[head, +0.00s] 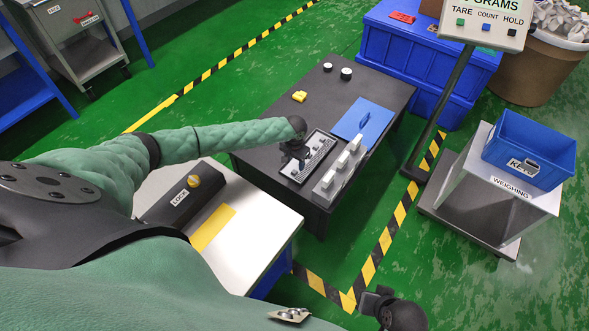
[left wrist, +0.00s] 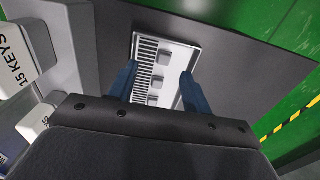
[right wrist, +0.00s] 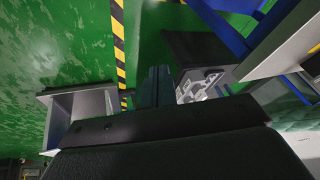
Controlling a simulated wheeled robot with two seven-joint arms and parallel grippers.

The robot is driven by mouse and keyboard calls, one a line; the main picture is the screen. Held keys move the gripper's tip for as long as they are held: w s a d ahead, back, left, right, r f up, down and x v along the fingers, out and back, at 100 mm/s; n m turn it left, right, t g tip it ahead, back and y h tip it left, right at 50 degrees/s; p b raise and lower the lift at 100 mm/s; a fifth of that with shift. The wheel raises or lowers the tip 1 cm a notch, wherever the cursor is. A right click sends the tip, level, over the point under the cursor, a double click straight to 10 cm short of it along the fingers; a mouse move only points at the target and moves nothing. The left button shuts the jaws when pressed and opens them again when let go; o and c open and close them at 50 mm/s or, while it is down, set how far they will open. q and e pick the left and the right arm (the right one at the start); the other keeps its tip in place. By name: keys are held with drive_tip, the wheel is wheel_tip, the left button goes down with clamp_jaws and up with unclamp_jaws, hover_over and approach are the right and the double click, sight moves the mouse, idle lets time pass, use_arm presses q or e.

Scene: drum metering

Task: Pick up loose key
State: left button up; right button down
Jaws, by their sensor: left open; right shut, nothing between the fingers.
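A shallow light tray (head: 320,161) with a ribbed strip lies on the dark table. Several small grey blocks sit in it, one of them (left wrist: 164,59) near its far end in the left wrist view. I cannot tell which is the loose key. My left gripper (head: 297,160) is over the tray, pointing down. In the left wrist view its blue fingers (left wrist: 158,72) are apart, on either side of the tray, with nothing held. My right gripper (right wrist: 157,88) is shut and empty, low over the floor and away from the table.
A grey unit with raised white buttons (head: 343,168), one marked 15 KEYS, stands beside the tray. A blue panel (head: 372,117), a yellow piece (head: 299,96) and two round pieces share the dark table. A blue bin (head: 535,147) stands on the weighing stand. A LOCK box (head: 165,205) is nearer me.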

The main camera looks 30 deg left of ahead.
sight(294, 172)
use_arm(q)
drive_tip(key=shift+w, duration=0.2)
drive_tip(key=shift+a+f, duration=0.1)
drive_tip(key=shift+f, duration=0.1)
drive_tip(key=shift+w+a+f, duration=0.1)
drive_tip(key=shift+w+f, duration=0.05)
drive_tip(key=shift+f, duration=1.35)
drive_tip(key=shift+w+a+f+p, duration=0.15)
drive_tip(key=shift+f, duration=0.95)
drive_tip(key=shift+w+a+f+p, duration=0.1)
drive_tip(key=shift+f+p, duration=0.05)
drive_tip(key=shift+f, duration=0.95)
drive_tip(key=c, duration=1.1)
use_arm(e)
drive_tip(key=shift+r, duration=0.75)
